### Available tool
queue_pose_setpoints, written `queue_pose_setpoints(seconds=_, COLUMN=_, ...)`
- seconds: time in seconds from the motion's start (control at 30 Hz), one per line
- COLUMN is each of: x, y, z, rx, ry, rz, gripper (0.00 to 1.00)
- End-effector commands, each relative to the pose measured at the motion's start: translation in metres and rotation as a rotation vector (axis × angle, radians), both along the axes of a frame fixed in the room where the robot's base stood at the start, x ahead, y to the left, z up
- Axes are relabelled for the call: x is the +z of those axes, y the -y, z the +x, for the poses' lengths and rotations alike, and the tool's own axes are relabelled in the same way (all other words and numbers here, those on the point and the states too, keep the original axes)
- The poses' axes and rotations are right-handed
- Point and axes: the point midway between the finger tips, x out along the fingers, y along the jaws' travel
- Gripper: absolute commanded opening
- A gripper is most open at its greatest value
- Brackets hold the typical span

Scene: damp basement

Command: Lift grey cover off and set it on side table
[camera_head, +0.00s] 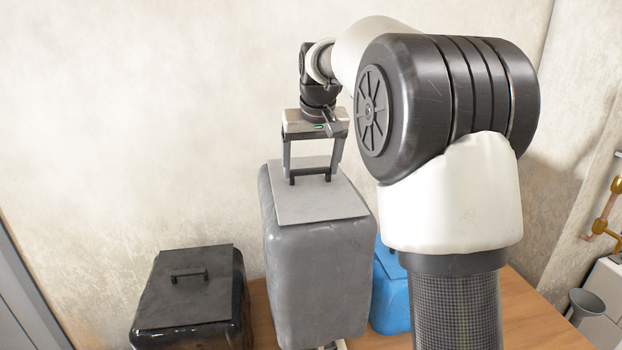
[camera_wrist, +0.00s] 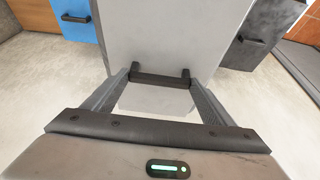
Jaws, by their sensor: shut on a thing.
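The grey cover (camera_head: 318,275) is a tall box shape with rounded edges, a flat lighter top plate and a dark bar handle (camera_head: 311,174). It stands upright in the middle of the head view. My gripper (camera_head: 311,170) is above it, with its fingers shut on the handle. In the wrist view, my gripper (camera_wrist: 160,78) spans the same handle, and the cover's pale top plate (camera_wrist: 165,35) fills the centre. A small pale part shows under the cover's lower edge in the head view; what it is, I cannot tell. I cannot make out a separate side table.
A black cover (camera_head: 190,295) with a handle is to the left, and a blue cover (camera_head: 390,295) is behind to the right, partly hidden by my arm. A wooden surface (camera_head: 525,325) lies beneath. A wall is close behind. Pipes and a grey funnel (camera_head: 586,303) are at the right edge.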

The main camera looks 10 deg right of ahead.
Motion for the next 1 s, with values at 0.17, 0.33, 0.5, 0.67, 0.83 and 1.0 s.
queue_pose_setpoints(seconds=0.17, x=0.023, y=0.000, z=0.001, rx=0.000, ry=0.003, rz=0.000, gripper=0.52)
queue_pose_setpoints(seconds=0.33, x=0.043, y=0.000, z=0.001, rx=0.000, ry=0.003, rz=0.000, gripper=0.52)
queue_pose_setpoints(seconds=0.5, x=0.064, y=0.000, z=0.001, rx=0.000, ry=0.003, rz=0.000, gripper=0.52)
queue_pose_setpoints(seconds=0.67, x=0.083, y=0.000, z=0.001, rx=0.000, ry=0.003, rz=0.000, gripper=0.52)
queue_pose_setpoints(seconds=0.83, x=0.103, y=0.000, z=0.001, rx=0.000, ry=0.003, rz=0.000, gripper=0.52)
queue_pose_setpoints(seconds=1.0, x=0.123, y=0.000, z=0.002, rx=0.000, ry=0.003, rz=0.000, gripper=0.52)
